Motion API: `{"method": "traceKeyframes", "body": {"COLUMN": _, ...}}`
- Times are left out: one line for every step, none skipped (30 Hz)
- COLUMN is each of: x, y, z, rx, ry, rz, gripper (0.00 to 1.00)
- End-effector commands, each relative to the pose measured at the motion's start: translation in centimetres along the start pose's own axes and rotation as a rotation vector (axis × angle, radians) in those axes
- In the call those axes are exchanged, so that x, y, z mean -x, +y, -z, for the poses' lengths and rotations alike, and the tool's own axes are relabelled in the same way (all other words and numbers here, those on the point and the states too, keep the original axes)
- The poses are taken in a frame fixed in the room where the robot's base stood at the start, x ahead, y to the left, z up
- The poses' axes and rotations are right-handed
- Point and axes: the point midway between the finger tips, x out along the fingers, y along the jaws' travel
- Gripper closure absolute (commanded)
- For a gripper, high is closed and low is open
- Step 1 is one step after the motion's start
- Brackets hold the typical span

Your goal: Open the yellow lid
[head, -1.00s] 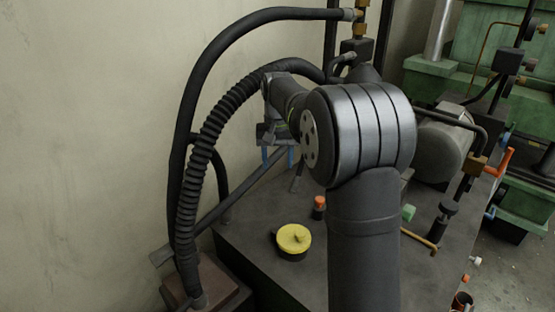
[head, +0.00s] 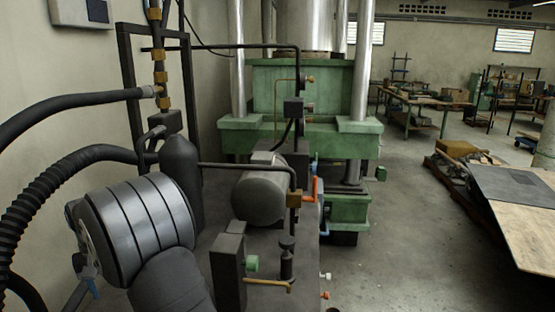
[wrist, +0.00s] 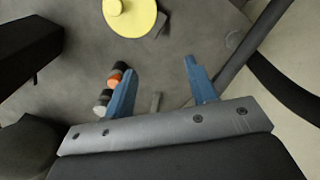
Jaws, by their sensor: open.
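The yellow lid (wrist: 131,14) shows in the wrist view at the top, partly cut off by the frame edge. It is round and lies on the grey surface, beyond my fingertips and apart from them. My gripper (wrist: 157,68) has two blue fingers spread wide with nothing between them. In the head view the lid is out of frame; only a bit of blue finger (head: 94,289) shows at the lower left beside my arm.
A small orange-capped fitting (wrist: 115,76) stands close by the left finger. A dark block (wrist: 28,48) is at the left and a black hose (wrist: 285,85) at the right. In the head view, a grey motor (head: 260,190) and green machine (head: 300,130) stand beyond my arm.

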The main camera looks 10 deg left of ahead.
Motion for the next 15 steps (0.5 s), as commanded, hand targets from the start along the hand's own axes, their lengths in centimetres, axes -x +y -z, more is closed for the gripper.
{"method": "traceKeyframes", "body": {"x": -1.2, "y": 0.0, "z": 0.0, "rx": 0.000, "ry": -0.004, "rz": -0.001, "gripper": 0.48}}
{"method": "traceKeyframes", "body": {"x": -1.8, "y": 0.0, "z": 0.0, "rx": 0.000, "ry": -0.004, "rz": -0.001, "gripper": 0.48}}
{"method": "traceKeyframes", "body": {"x": -2.6, "y": 0.0, "z": -0.1, "rx": 0.000, "ry": -0.004, "rz": -0.001, "gripper": 0.48}}
{"method": "traceKeyframes", "body": {"x": -3.2, "y": 0.0, "z": 0.0, "rx": 0.000, "ry": -0.003, "rz": -0.001, "gripper": 0.48}}
{"method": "traceKeyframes", "body": {"x": -3.8, "y": 0.0, "z": 0.0, "rx": 0.000, "ry": -0.003, "rz": -0.001, "gripper": 0.48}}
{"method": "traceKeyframes", "body": {"x": -4.6, "y": 0.0, "z": 0.0, "rx": 0.000, "ry": -0.003, "rz": -0.001, "gripper": 0.48}}
{"method": "traceKeyframes", "body": {"x": -5.2, "y": 0.1, "z": -0.1, "rx": 0.000, "ry": -0.004, "rz": -0.001, "gripper": 0.48}}
{"method": "traceKeyframes", "body": {"x": -5.7, "y": 0.1, "z": -0.1, "rx": 0.000, "ry": -0.003, "rz": -0.001, "gripper": 0.48}}
{"method": "traceKeyframes", "body": {"x": -6.4, "y": 0.0, "z": 0.0, "rx": 0.000, "ry": -0.002, "rz": -0.001, "gripper": 0.48}}
{"method": "traceKeyframes", "body": {"x": -6.9, "y": 0.1, "z": 0.0, "rx": 0.000, "ry": -0.002, "rz": -0.001, "gripper": 0.48}}
{"method": "traceKeyframes", "body": {"x": -7.3, "y": 0.1, "z": 0.0, "rx": 0.000, "ry": -0.001, "rz": 0.000, "gripper": 0.48}}
{"method": "traceKeyframes", "body": {"x": -7.9, "y": 0.1, "z": 0.0, "rx": 0.000, "ry": -0.001, "rz": 0.000, "gripper": 0.48}}
{"method": "traceKeyframes", "body": {"x": -8.2, "y": 0.1, "z": 0.0, "rx": 0.000, "ry": -0.001, "rz": 0.000, "gripper": 0.48}}
{"method": "traceKeyframes", "body": {"x": -8.6, "y": 0.1, "z": 0.0, "rx": 0.000, "ry": 0.000, "rz": 0.000, "gripper": 0.48}}
{"method": "traceKeyframes", "body": {"x": -8.9, "y": 0.1, "z": 0.0, "rx": 0.000, "ry": 0.000, "rz": 0.000, "gripper": 0.48}}
